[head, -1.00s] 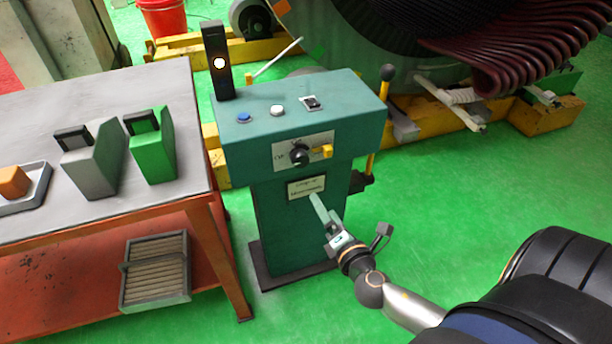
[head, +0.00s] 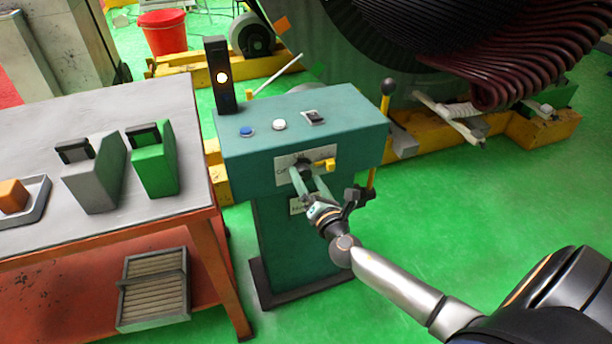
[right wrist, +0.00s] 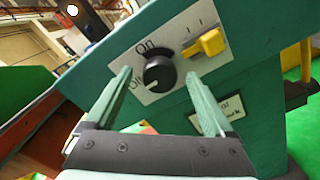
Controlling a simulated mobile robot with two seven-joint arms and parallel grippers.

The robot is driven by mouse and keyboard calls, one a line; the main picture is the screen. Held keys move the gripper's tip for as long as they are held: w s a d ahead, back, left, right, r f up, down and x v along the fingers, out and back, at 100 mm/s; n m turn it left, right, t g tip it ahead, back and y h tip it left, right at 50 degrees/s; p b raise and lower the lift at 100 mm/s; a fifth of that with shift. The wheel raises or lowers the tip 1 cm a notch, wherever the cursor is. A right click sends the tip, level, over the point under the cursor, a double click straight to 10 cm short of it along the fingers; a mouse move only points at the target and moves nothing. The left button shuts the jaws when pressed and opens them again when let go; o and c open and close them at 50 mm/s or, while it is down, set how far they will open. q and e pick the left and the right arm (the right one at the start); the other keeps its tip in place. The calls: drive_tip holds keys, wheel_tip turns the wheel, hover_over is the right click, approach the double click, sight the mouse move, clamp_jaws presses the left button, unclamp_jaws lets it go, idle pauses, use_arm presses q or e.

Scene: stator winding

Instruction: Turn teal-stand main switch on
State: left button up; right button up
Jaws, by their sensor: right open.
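The teal stand (head: 240,176) stands in the middle of the head view. Its front plate carries a round black main switch knob (right wrist: 158,73) with a yellow handle (right wrist: 209,43) to its right. In the right wrist view "On" is printed above the knob and a second label, partly hidden by a finger, to its lower left; the knob's white mark points toward that lower-left label. My right gripper (right wrist: 158,82) is open, its two fingers reaching toward the plate on either side of the knob. I cannot tell whether they touch it. My left gripper is not in view.
The stand's top has a blue button (head: 247,131), a white button (head: 279,125), a small black rocker (head: 314,117) and a black post with a lit lamp (head: 222,78). A workbench (head: 150,210) stands close at left.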

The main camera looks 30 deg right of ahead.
drive_tip(key=shift+x, duration=0.8)
drive_tip(key=c, duration=1.4)
